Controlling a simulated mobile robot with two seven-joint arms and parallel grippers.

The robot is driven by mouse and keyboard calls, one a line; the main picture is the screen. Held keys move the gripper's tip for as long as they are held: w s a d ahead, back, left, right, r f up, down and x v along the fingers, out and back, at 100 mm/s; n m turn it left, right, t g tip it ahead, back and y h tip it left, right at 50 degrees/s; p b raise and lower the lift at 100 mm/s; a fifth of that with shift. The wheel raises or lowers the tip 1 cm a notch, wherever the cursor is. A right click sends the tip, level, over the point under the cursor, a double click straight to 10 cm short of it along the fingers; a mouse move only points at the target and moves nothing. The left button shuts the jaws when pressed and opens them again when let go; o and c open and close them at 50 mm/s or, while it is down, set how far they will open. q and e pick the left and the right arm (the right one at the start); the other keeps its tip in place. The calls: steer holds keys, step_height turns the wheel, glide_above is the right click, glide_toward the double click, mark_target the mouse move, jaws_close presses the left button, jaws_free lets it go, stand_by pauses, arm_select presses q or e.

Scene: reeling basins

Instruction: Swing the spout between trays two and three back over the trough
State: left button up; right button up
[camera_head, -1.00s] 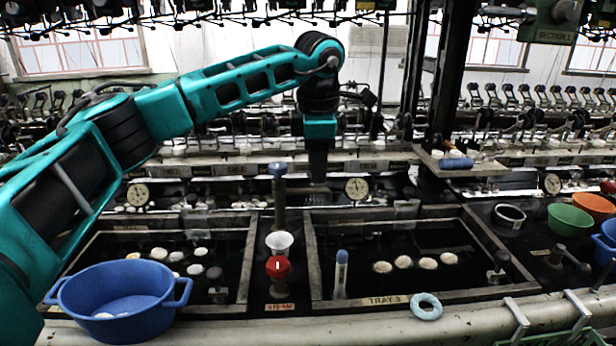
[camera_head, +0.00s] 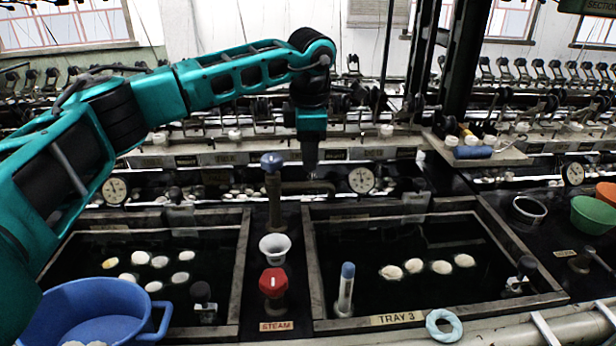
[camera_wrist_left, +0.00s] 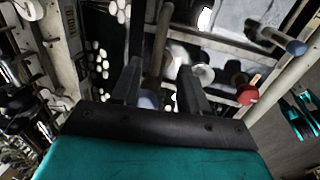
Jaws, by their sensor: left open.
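The spout (camera_head: 274,200) is a dark brown upright post with a blue-grey knob (camera_head: 272,162) on top, between the two trays. Its thin arm (camera_head: 312,187) points right, along the back edge of tray 3 (camera_head: 312,262). My left gripper (camera_head: 311,166) points down just right of the knob, above the spout's arm. In the left wrist view its two dark fingers (camera_wrist_left: 160,70) are apart with nothing clasped. A bluish knob (camera_wrist_left: 148,99) shows between them, partly hidden. Contact with the spout cannot be told. My right gripper is not in view.
A white funnel (camera_head: 275,246) and a red steam knob (camera_head: 273,283) stand in front of the post. A blue-topped brush (camera_head: 346,285) stands at tray 3's left edge. A blue basin (camera_head: 92,312) is front left. A gauge (camera_head: 361,180) is behind, right of the gripper.

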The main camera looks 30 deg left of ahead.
mark_target(308, 184)
arm_select(q)
steer(key=f, duration=0.2)
steer(key=w+f, duration=0.1)
steer(key=f, duration=0.2)
steer(key=a+f, duration=0.1)
steer(key=f, duration=0.1)
steer(key=shift+w+f, duration=0.2)
steer(key=shift+f, duration=0.1)
steer(key=shift+c, duration=0.2)
jaws_close()
